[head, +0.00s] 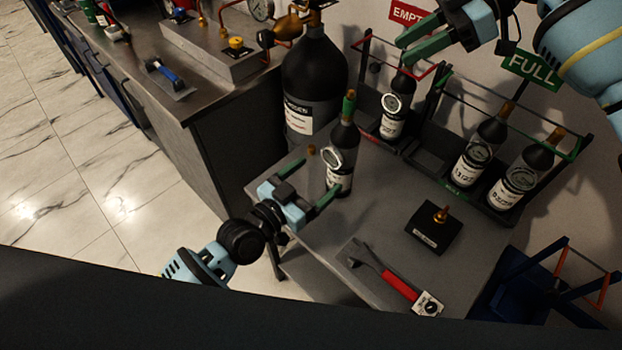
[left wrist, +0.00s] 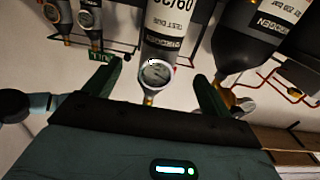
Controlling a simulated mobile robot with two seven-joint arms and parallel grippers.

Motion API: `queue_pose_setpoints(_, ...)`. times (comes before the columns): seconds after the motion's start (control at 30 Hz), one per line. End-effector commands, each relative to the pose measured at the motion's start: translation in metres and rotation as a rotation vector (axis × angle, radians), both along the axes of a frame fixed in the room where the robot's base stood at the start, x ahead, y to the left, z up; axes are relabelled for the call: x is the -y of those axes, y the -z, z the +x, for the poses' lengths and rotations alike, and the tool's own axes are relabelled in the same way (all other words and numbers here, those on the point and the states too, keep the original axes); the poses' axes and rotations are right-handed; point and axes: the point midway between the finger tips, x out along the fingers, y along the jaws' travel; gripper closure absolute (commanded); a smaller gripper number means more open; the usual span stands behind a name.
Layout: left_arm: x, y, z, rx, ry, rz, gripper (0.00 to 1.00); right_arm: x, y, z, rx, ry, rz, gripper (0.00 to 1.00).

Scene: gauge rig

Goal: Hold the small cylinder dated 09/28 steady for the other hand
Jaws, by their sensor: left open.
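The small dark cylinder dated 09/28 (head: 342,148) stands upright on the grey table, with a round gauge near its top. In the left wrist view its white label (left wrist: 168,28) reads 09/28 and its gauge (left wrist: 156,73) faces me.
A rack under the EMPTY sign (head: 409,13) holds one cylinder (head: 393,118); the rack by the FULL sign (head: 532,68) holds two. A big black cylinder (head: 314,75) stands behind. A black block (head: 433,230) and a red-handled wrench (head: 398,285) lie on the table (head: 345,222).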

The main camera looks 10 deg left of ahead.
Motion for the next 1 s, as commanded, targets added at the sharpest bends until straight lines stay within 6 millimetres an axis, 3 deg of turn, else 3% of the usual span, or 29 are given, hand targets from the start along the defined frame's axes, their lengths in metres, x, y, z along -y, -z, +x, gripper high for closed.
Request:
queue_pose_setpoints(0.5,0.038,-0.001,0.053,0.001,0.000,-0.002,0.16,0.000,0.000,0.000,0.000,0.000,0.000,0.64)
queue_pose_setpoints(0.93,0.043,0.000,0.059,0.000,0.000,-0.001,0.16,0.000,0.000,0.000,0.000,0.000,0.000,0.64)
queue_pose_setpoints(1.0,0.043,-0.001,0.059,0.000,0.000,-0.001,0.26,0.000,0.000,0.000,0.000,0.000,0.000,0.64)
